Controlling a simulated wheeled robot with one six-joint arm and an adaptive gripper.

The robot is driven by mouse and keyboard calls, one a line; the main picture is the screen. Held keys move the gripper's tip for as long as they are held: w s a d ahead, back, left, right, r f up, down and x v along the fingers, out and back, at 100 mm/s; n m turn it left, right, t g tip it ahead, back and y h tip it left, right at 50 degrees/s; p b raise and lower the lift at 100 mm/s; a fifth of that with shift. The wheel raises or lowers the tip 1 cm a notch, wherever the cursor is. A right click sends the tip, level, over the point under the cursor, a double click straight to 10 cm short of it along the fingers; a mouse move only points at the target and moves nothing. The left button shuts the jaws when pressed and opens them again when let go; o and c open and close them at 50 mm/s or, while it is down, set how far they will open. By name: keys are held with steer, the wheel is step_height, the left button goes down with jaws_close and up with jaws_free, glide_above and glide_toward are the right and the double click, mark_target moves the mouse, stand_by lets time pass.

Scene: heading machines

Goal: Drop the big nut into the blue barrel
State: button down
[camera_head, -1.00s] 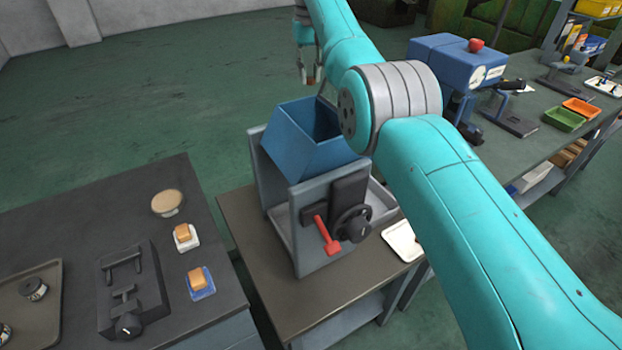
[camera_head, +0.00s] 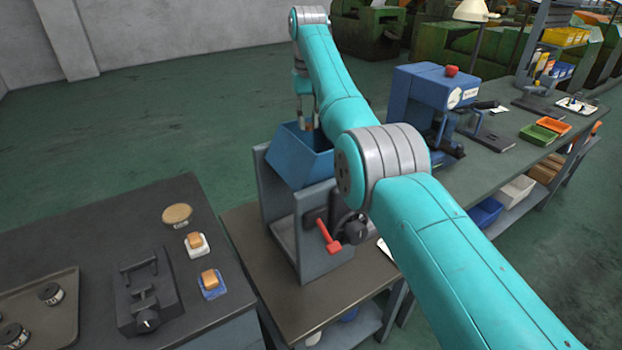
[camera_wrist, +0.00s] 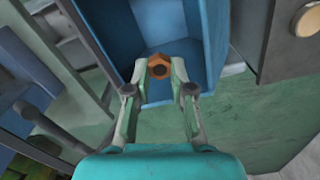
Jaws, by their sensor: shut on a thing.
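The big nut (camera_wrist: 159,67) is copper-brown and shows in the wrist view between the fingertips of my gripper (camera_wrist: 160,78). My gripper is shut on it. The blue barrel (camera_head: 299,155) is an angular, open-topped blue bin mounted in a grey frame. In the wrist view its blue walls (camera_wrist: 113,42) surround the nut, with the inside below. In the head view my gripper (camera_head: 308,125) hangs at the barrel's opening; the nut cannot be made out there. I cannot tell how far the nut is from the barrel's floor.
The barrel's grey stand (camera_head: 309,235) has a red lever (camera_head: 328,237) and black handwheel. A dark bench (camera_head: 90,230) at left holds a vice, two orange blocks on small plates and a tray. A blue machine (camera_head: 425,95) stands on the bench at right.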

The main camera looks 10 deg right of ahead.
mark_target(308, 124)
step_height(308, 124, down, 16)
steer(key=shift+r, duration=0.25)
steer(key=shift+f, duration=0.6)
steer(key=c, duration=1)
jaws_free()
step_height(308, 124, up, 13)
steer(key=shift+r, duration=0.15)
steer(key=shift+a, duration=0.1)
